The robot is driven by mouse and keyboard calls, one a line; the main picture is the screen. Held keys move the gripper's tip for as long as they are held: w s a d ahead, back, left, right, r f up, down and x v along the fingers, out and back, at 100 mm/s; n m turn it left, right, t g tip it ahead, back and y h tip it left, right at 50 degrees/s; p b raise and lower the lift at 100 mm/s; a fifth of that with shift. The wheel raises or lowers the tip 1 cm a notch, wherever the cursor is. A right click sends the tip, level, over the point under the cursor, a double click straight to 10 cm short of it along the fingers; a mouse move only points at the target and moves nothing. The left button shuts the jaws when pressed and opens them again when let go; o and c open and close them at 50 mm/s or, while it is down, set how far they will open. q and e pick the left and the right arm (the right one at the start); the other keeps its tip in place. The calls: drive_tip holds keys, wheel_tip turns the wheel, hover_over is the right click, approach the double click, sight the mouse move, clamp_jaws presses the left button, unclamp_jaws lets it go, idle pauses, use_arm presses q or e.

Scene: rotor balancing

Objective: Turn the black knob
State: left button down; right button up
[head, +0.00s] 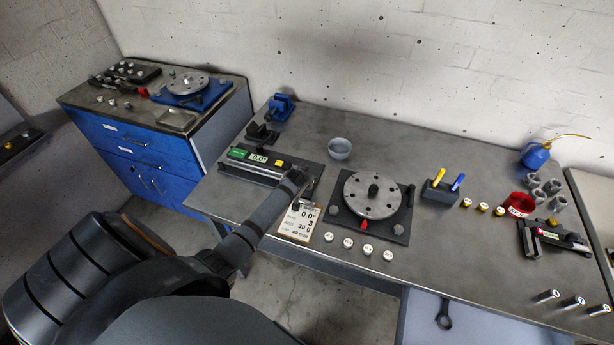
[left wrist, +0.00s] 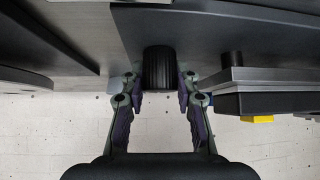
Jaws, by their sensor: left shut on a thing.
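The black knob (left wrist: 159,68) is a ribbed dark cylinder in the middle of the left wrist view, on a dark plate (left wrist: 190,25). My left gripper (left wrist: 159,82) has one finger on each side of the knob and is shut on it. In the head view my left gripper (head: 297,180) is at the right end of the black unit with a green display (head: 260,158) reading about 0.0. My gripper and arm hide the knob there. My right gripper is not in view.
A metal rotor disc (head: 372,194) on a dark base stands just right of my left gripper. A paper card (head: 300,222) and several white-topped weights (head: 348,243) lie near the front. A grey bowl (head: 340,148) stands behind.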

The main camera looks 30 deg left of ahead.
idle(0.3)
use_arm(q)
drive_tip(key=c, duration=1)
unclamp_jaws()
drive_tip(key=shift+s+r, duration=0.1)
drive_tip(key=v, duration=1.1)
drive_tip(key=shift+s+d+r, duration=0.2)
drive_tip(key=shift+s+r, duration=0.05)
drive_tip(key=shift+r, duration=0.05)
